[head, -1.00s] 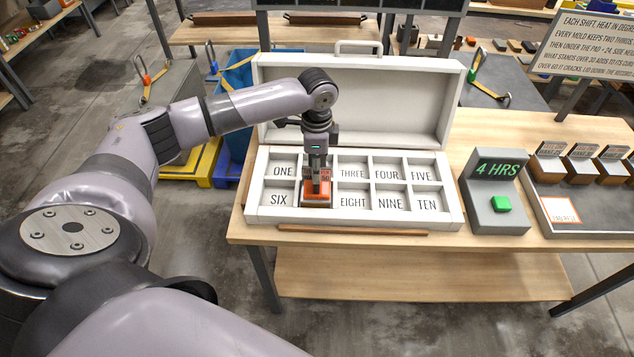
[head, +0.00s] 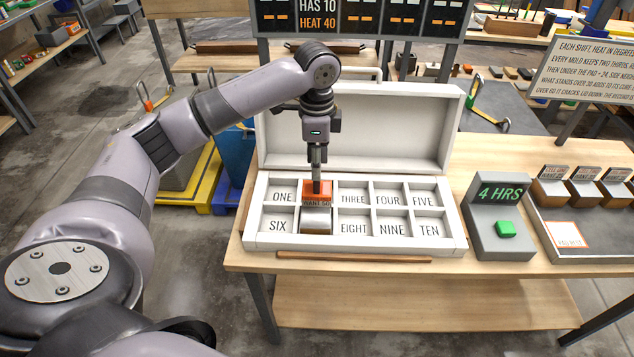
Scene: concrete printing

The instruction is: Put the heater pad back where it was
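The orange heater pad (head: 318,190) is in my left gripper (head: 317,182), which points straight down and is shut on it. The pad hangs above the white compartment box (head: 260,240), over the column between ONE and THREE. Below it, in the front compartment between SIX and EIGHT, sits a mold (head: 316,226) with a small label that seems to read WANTS 50. The pad hides the compartment behind. An empty white square with an orange outline, seemingly lettered PAD REST (head: 566,235), lies in the grey tray (head: 590,243) at right. My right gripper is not in view.
A grey timer block (head: 497,195) reading 4 HRS, with a green button (head: 506,228), stands between box and tray. Several labelled molds (head: 550,187) stand in the tray. The box's raised lid (head: 385,130) is behind the compartments. A wooden strip (head: 352,256) lies in front.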

